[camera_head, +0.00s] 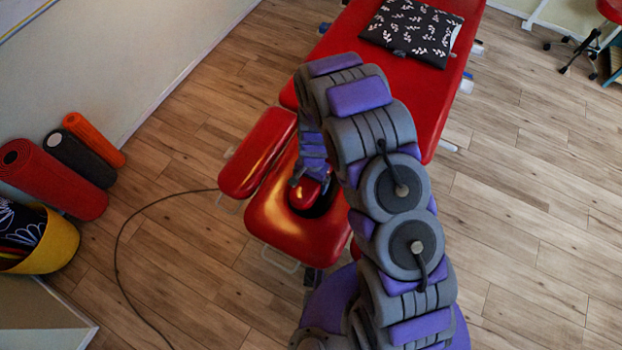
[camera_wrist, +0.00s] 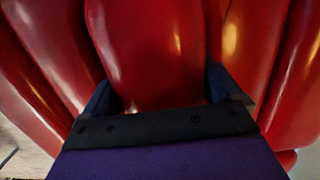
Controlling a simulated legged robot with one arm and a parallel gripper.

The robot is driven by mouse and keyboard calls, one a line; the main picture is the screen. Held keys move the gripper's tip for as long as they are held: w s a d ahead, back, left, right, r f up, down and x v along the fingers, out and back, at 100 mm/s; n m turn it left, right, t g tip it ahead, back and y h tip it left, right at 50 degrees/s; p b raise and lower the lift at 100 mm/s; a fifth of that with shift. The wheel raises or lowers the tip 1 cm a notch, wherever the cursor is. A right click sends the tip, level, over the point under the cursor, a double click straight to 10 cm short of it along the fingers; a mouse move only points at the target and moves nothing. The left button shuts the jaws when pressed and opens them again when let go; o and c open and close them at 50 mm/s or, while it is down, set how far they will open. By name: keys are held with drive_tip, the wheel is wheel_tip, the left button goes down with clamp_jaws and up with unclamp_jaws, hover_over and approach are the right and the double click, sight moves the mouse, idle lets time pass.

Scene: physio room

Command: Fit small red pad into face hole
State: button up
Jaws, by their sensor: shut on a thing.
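The small red pad (camera_head: 305,193) is glossy and sits at the face hole (camera_head: 324,207) in the headrest end of the red treatment table (camera_head: 283,228). A dark part of the hole shows beside and below the pad. My gripper (camera_head: 310,181) points down over the hole and is shut on the pad. In the wrist view the pad (camera_wrist: 148,50) fills the space between the two dark fingers of my gripper (camera_wrist: 163,85), with red upholstery on both sides. I cannot tell how deep the pad sits in the hole.
A red armrest pad (camera_head: 257,152) flanks the headrest on the left. A black patterned pillow (camera_head: 412,30) lies at the table's far end. A cable (camera_head: 125,225) crosses the floor. The right floor is mostly clear.

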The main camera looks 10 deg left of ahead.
drive_tip(key=shift+d+f+b, duration=0.45)
drive_tip(key=shift+d+f, duration=0.7)
drive_tip(key=shift+d, duration=0.05)
drive_tip(key=shift+c, duration=0.5)
drive_tip(key=shift+d+f, duration=0.1)
drive_tip(key=shift+f, duration=0.25)
drive_tip(key=shift+f+b, duration=0.35)
drive_tip(key=shift+f, duration=0.05)
drive_tip(key=shift+a+f, duration=0.8)
drive_tip(key=shift+f, duration=0.2)
drive_tip(key=shift+d+f, duration=0.15)
drive_tip(key=shift+f, duration=0.05)
drive_tip(key=shift+d+r, duration=0.1)
drive_tip(key=shift+d, duration=0.25)
drive_tip(key=shift+a, duration=0.1)
